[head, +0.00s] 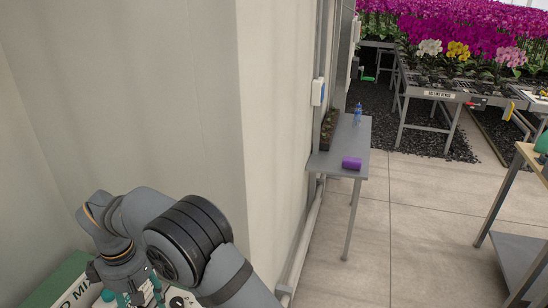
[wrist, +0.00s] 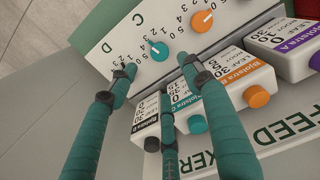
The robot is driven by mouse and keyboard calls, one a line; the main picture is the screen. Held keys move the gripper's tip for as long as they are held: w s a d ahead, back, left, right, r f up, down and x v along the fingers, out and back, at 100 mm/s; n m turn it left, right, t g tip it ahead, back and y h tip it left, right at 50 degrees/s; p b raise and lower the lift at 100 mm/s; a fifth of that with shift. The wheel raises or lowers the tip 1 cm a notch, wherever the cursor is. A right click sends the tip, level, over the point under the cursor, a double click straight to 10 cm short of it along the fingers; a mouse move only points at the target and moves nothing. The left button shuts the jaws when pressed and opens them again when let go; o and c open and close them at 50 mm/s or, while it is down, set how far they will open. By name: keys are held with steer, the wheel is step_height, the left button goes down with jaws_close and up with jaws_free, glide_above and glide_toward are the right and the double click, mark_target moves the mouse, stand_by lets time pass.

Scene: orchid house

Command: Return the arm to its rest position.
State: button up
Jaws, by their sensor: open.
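White bottles with orange (wrist: 257,97), teal (wrist: 197,124) and dark caps stand beside the panel, partly behind the fingers. A pale wall (head: 180,100) rises close to my arm. A narrow grey table (head: 338,160) holds a purple roll (head: 351,163) and blue bottle (head: 358,115).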

step_height(320, 180, down, 11)
steer(key=shift+d+f, duration=0.1)
steer(key=shift+m, duration=0.9)
steer(key=m, duration=0.2)
steer(key=m+p, duration=0.1)
steer(key=m, duration=0.1)
steer(key=shift+s+r, duration=0.1)
steer(key=shift+r, duration=0.1)
steer(key=m+p, duration=0.1)
steer(key=m, duration=0.3)
steer(key=m+p, duration=0.3)
steer(key=m, duration=0.1)
steer(key=shift+r, duration=0.15)
steer(key=m+p, duration=0.3)
steer(key=m, duration=0.2)
steer(key=shift+p, duration=0.3)
steer(key=shift+b, duration=0.3)
steer(key=shift+r, duration=0.6)
